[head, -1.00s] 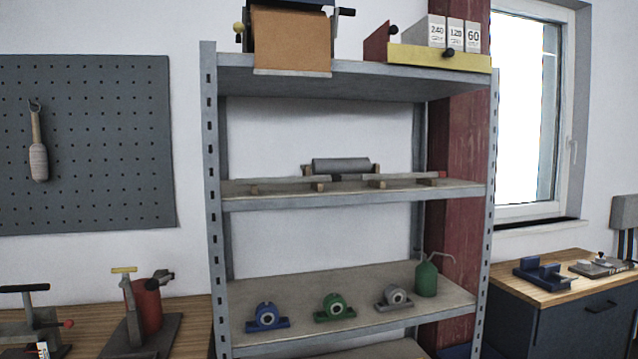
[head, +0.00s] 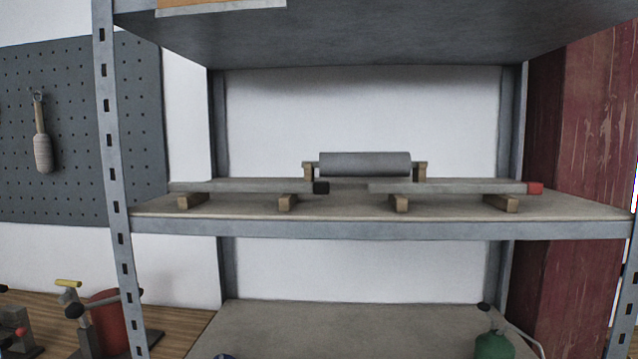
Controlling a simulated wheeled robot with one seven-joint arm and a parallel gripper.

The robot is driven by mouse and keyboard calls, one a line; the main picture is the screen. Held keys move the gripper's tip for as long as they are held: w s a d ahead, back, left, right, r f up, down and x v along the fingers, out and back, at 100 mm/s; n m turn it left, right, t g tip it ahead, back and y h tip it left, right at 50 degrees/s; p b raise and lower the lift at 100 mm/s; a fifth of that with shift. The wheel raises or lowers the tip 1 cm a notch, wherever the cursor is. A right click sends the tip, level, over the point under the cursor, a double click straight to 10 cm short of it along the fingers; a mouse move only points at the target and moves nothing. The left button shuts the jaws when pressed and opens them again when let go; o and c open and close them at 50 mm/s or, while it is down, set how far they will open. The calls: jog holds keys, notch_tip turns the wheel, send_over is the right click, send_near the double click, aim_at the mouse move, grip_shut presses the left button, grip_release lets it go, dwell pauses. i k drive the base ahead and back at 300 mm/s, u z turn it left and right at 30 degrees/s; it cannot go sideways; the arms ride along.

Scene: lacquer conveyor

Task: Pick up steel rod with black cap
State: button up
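The steel rod with black cap (head: 245,186) lies level on the left half of the middle shelf in the head view. Its black cap (head: 321,188) is at its right end. Two small wooden blocks (head: 288,202) hold it off the shelf board. My gripper is not in view.
A similar rod with a red cap (head: 450,187) lies to the right on its own wooden blocks. A grey roller (head: 365,164) on wooden supports stands behind both. Grey uprights (head: 118,200) and the upper shelf (head: 370,38) frame the space. The shelf front (head: 400,229) is clear.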

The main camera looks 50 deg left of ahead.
aim_at(318, 187)
jog(key=u, duration=0.05)
jog(key=i, duration=1)
jog(key=u, duration=3.25)
